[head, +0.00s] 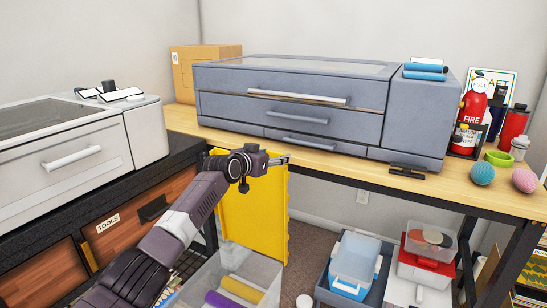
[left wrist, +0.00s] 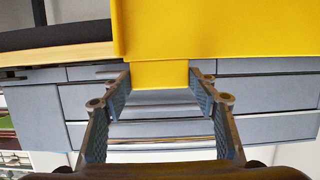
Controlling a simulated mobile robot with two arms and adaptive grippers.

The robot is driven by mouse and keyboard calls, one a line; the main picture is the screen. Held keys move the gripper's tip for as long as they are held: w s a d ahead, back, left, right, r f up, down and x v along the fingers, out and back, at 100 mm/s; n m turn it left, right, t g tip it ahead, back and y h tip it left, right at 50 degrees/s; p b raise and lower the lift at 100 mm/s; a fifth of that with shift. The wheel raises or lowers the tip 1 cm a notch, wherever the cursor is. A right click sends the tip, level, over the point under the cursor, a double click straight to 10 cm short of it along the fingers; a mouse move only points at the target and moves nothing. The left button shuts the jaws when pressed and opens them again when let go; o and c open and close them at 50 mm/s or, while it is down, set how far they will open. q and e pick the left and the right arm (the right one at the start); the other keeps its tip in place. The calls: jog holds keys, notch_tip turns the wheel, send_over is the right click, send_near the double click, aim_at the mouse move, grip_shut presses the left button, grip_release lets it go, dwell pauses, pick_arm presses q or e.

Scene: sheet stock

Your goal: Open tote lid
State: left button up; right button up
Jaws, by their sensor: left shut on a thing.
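The yellow tote lid (head: 255,218) stands roughly upright at the far side of the tote. The tote (head: 262,270) is a grey bin at the bottom of the head view, its top uncovered, with yellow and purple rolls inside; its near part is cut off by the frame. My left gripper (head: 284,161) is at the lid's upper edge. In the left wrist view the lid (left wrist: 215,30) fills the top, and my left gripper (left wrist: 160,85) has its fingers on both sides of the lid's narrow tab, shut on it. My right gripper is out of view.
A wooden workbench (head: 335,165) with a grey drawer cabinet (head: 240,108) stands just behind the lid. A black bench with a light printer-like unit (head: 75,160) is at left. Bins (head: 354,262) and a red-and-clear box (head: 427,252) stand on the floor at right.

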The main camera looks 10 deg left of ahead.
pick_arm(q)
jog(key=shift+r, duration=0.7)
jog(key=o, duration=1.4)
jog(key=shift+o, duration=1.3)
jog(key=shift+s+r, duration=0.1)
jog(key=shift+o, duration=0.2)
jog(key=shift+a+f, duration=0.1)
jog(key=shift+f, duration=0.3)
jog(key=v, duration=1.2)
jog(key=shift+s+f, duration=0.1)
jog(key=shift+f, duration=0.05)
